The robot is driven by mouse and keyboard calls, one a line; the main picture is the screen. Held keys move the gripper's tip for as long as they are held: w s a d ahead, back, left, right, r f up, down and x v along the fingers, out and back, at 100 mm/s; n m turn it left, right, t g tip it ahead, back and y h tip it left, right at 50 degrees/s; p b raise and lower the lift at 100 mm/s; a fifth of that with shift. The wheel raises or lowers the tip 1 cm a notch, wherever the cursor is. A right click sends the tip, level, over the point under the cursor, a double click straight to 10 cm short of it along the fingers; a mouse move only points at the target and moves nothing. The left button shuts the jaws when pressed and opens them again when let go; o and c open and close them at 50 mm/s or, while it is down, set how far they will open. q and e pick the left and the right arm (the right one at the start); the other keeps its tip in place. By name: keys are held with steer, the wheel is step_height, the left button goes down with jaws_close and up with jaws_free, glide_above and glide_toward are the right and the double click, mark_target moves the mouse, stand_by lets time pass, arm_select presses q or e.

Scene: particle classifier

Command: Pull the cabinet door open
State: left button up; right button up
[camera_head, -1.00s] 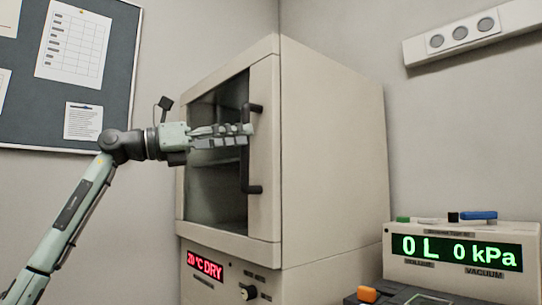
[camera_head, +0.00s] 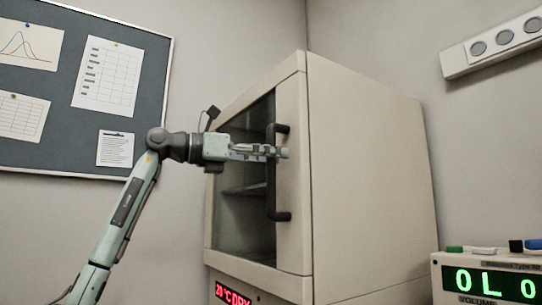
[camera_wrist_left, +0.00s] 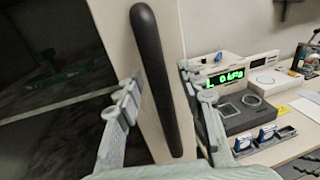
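The cabinet (camera_head: 370,190) is a large cream box whose door (camera_head: 293,235) has a dark glass window and looks shut. A dark vertical bar handle (camera_head: 271,195) stands on the door's right side. My left gripper (camera_head: 284,153) reaches in from the left and crosses the handle's upper part. In the left wrist view, the handle (camera_wrist_left: 158,80) runs between the two spread fingers of my left gripper (camera_wrist_left: 160,72), with gaps visible on both sides. The gripper is open around the handle. My right gripper is in neither current view.
A unit with a green display (camera_head: 488,283) stands right of the cabinet. A notice board (camera_head: 60,130) hangs on the wall behind my left arm. In the left wrist view, a bench (camera_wrist_left: 285,150) with small devices lies to the right.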

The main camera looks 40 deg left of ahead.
arm_select(q)
jaws_close()
stand_by(0.5)
